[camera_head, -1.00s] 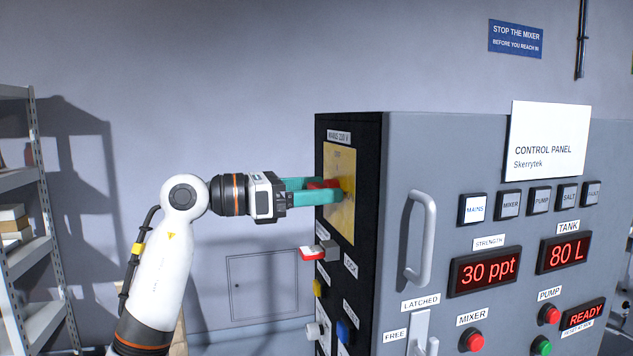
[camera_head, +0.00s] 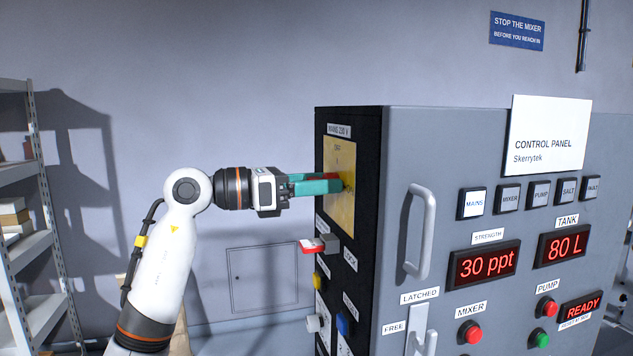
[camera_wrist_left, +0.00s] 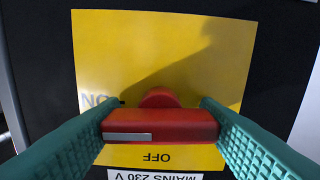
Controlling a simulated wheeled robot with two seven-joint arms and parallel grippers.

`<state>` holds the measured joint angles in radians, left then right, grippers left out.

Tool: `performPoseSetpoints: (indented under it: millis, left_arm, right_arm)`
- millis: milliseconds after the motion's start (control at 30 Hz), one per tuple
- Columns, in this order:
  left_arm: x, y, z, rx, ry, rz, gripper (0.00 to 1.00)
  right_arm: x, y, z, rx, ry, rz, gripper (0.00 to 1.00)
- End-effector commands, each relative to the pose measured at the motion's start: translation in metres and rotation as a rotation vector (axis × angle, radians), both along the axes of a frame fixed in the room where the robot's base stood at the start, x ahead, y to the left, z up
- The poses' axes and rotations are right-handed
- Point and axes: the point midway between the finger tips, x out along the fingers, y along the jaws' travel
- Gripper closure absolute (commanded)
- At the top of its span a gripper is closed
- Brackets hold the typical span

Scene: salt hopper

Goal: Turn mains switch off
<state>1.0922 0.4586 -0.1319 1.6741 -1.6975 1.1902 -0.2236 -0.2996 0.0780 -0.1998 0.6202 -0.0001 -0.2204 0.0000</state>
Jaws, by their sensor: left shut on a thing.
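The mains switch is a red handle (camera_wrist_left: 160,126) on a yellow plate (camera_wrist_left: 165,45). In the left wrist view the plate's lettering is upside down, with OFF below the handle and ON at the left. The handle lies level across that view, its pale stripe on the left half, the ON side. My left gripper (camera_wrist_left: 160,128) is shut on the handle, a teal finger at each end. In the head view my left gripper (camera_head: 338,184) reaches the yellow plate (camera_head: 343,220) from the left, and its fingers mostly hide the handle. My right gripper is not in view.
The black side of the cabinet (camera_head: 370,135) carries a red-and-grey lever (camera_head: 316,246) below the plate. A grey handle (camera_head: 428,235) stands out from the front. The MAINS lamp (camera_head: 472,203) looks bright white. A shelf (camera_head: 35,245) stands far left.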

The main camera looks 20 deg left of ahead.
Motion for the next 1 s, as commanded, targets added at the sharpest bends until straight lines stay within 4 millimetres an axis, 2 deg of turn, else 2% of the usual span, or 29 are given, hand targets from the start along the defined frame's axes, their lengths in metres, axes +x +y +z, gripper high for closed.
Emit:
performPoseSetpoints:
  millis: [567, 1000]
  left_arm:
    - [0.001, 0.002, 0.004, -0.268, 0.394, 0.004, 0.66]
    - [0.001, 0.002, 0.005, -0.503, 0.741, 0.005, 0.66]
  right_arm:
    - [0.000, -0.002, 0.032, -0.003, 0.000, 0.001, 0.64]
    - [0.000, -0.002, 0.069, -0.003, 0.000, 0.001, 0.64]
